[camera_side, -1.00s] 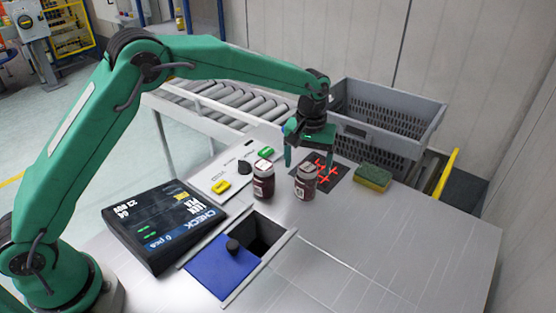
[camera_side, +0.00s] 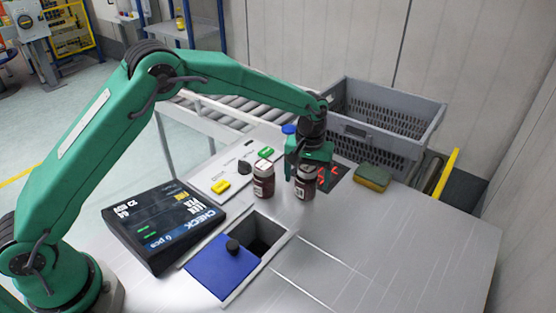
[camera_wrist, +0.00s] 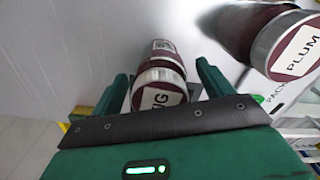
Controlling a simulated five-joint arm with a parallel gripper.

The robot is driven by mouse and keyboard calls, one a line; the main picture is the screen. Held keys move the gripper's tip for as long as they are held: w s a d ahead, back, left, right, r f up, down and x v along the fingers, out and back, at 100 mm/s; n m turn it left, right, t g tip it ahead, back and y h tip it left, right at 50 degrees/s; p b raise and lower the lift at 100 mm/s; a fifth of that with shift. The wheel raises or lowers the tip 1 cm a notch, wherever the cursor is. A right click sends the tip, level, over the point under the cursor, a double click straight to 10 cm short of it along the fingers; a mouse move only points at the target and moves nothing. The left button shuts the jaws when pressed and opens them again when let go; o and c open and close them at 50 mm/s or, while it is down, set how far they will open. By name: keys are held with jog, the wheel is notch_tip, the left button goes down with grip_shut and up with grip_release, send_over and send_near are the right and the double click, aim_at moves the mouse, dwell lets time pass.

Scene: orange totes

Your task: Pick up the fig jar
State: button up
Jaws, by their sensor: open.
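The fig jar (camera_side: 306,187), dark red with a pale lid, stands upright on the metal table. In the wrist view the fig jar (camera_wrist: 158,76) shows between my two fingers, its lid label partly hidden by the gripper's dark edge, with a final G readable. My gripper (camera_side: 308,172) is open and lowered over this jar, one finger on each side. The wrist view also shows my gripper (camera_wrist: 162,88) with gaps at the fingers; contact cannot be told. The plum jar (camera_side: 263,181) stands just left of it; its PLUM lid (camera_wrist: 298,50) is at the wrist view's upper right.
A grey crate (camera_side: 398,139) stands behind. A green and yellow sponge (camera_side: 373,178) lies right of a dark mat with red marks (camera_side: 335,178).

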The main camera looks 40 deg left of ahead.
aim_at(309, 168)
jog(key=shift+r, duration=0.1)
jog(key=c, duration=1.3)
jog(key=shift+r, duration=0.1)
jog(key=shift+r, duration=0.6)
jog(key=r, duration=0.3)
jog(key=shift+s+d+r, duration=0.1)
jog(key=shift+s+d, duration=0.1)
jog(key=shift+d, duration=0.05)
jog(key=s+d+r, duration=0.6)
jog(key=s+d, duration=0.1)
jog(key=s, duration=0.1)
jog(key=shift+s+d+r, duration=0.15)
jog(key=shift+r, duration=0.05)
